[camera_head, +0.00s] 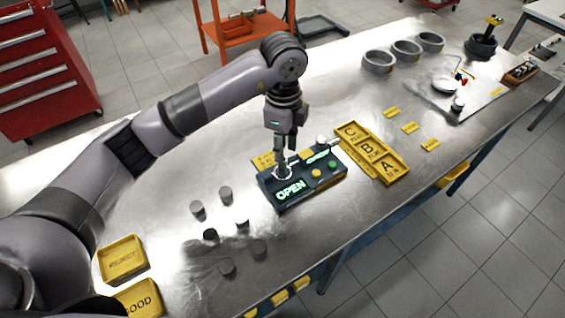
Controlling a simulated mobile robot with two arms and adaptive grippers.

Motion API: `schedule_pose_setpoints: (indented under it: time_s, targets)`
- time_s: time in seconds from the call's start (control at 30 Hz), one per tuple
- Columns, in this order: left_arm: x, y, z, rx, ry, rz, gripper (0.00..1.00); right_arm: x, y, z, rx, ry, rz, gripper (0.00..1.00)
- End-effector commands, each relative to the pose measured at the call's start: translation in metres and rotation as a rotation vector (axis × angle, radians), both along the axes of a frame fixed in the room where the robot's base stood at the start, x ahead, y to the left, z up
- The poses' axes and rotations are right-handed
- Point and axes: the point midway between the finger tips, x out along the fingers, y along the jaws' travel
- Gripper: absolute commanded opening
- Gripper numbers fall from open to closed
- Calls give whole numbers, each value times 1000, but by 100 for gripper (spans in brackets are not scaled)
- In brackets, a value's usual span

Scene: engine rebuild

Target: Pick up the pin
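Several small grey cylinders stand on the steel table; any of them may be the pin, and I cannot tell which. They include one at the back (226,194), one at the left (197,208) and one at the front (227,267). My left gripper (283,168) points down at a black device (318,186) with lit green "OPEN" signs, to the right of and behind these cylinders. Its fingertips are at the device's left part, small and partly merged with it, so their opening and any held thing are unclear. My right gripper is out of view.
Yellow trays marked REJECT (123,259) and GOOD (140,299) lie front left. A yellow C-B-A tray (385,168) lies right of the device. Grey rings (378,62) stand at the back. The table between the cylinders and the right front edge is clear.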

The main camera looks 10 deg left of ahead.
Motion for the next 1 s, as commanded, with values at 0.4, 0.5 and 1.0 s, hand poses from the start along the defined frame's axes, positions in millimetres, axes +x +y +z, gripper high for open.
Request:
schedule_pose_setpoints:
  time_s: [0.4, 0.5, 1.0]
  targets:
    - [-3, 1, -49, -1, 2, 0, 28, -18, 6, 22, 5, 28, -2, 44]
    - [-3, 1, -52, -1, 1, 0, 28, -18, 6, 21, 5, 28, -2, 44]
    - [-3, 1, -51, -1, 1, 0, 4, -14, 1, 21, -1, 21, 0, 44]
